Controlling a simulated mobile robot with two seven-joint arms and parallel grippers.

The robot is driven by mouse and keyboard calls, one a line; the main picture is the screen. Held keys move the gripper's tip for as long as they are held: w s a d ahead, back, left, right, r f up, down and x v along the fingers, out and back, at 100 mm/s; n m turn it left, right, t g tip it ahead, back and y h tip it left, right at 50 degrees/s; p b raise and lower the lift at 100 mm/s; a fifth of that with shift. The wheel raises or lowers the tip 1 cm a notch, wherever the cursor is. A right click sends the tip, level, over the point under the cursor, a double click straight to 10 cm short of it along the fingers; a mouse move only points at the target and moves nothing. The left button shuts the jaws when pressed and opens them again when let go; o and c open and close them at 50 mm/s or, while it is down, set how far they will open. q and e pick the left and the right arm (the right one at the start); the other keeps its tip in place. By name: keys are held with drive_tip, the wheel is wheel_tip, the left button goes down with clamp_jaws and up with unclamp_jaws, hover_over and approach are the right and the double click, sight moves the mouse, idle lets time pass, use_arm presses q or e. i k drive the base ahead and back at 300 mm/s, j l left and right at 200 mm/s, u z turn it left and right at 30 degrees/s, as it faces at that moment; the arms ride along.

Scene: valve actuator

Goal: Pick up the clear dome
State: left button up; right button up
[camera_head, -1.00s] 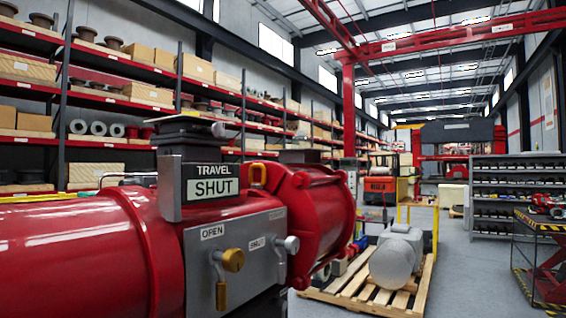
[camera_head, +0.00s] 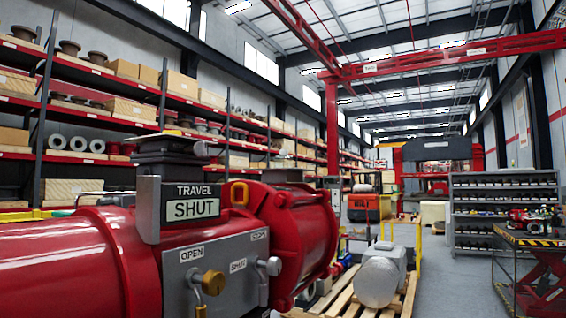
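No clear dome can be made out in the head view. A large red valve actuator (camera_head: 60,268) fills the lower left. A sign reading TRAVEL SHUT (camera_head: 194,204) stands on it, below a dark block (camera_head: 172,150) with a small grey piece at its right. A grey panel (camera_head: 225,262) on its side has OPEN and SHUT labels and a brass-coloured knob (camera_head: 213,282). Neither of my grippers is in view.
A wooden pallet (camera_head: 340,302) bears a grey rounded machine (camera_head: 378,280) right of the actuator. A lift table (camera_head: 532,240) with red and dark items stands at the far right, before a grey shelf rack (camera_head: 505,183). Clear grey floor (camera_head: 450,285) lies between pallet and table.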

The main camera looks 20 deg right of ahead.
sight(284, 160)
drive_tip(key=i+l+u, duration=0.15)
drive_tip(key=l, duration=0.55)
drive_tip(key=l+u, duration=0.15)
drive_tip(key=l, duration=0.55)
